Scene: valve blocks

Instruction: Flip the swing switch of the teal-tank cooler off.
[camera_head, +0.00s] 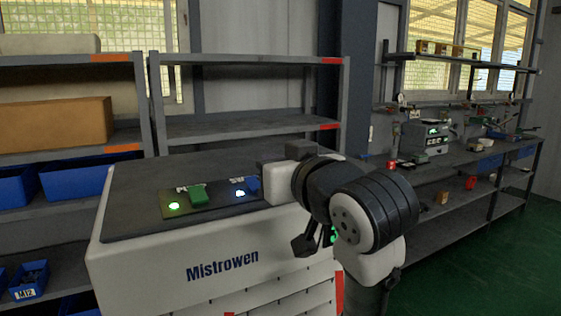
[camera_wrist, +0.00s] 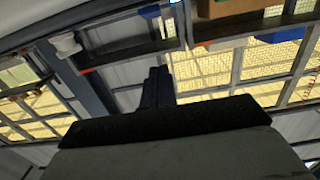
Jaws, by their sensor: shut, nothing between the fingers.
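The white machine marked Mistrowen (camera_head: 222,265) has a dark top with a control panel. On the panel, a green switch (camera_head: 199,195) stands beside a lit green lamp (camera_head: 174,206). A blue switch (camera_head: 253,184) stands to the right, beside a lit blue lamp (camera_head: 239,193). No teal tank can be made out. My arm reaches over the machine's right end, close to the blue switch; contact cannot be told. In the wrist view, my gripper (camera_wrist: 159,73) is shut and empty, its dark fingers together.
Grey shelves stand behind the machine, with a cardboard box (camera_head: 56,124) and blue bins (camera_head: 80,178) at left. A workbench (camera_head: 460,160) with small equipment runs along the right wall. The green floor (camera_head: 480,260) at right is clear.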

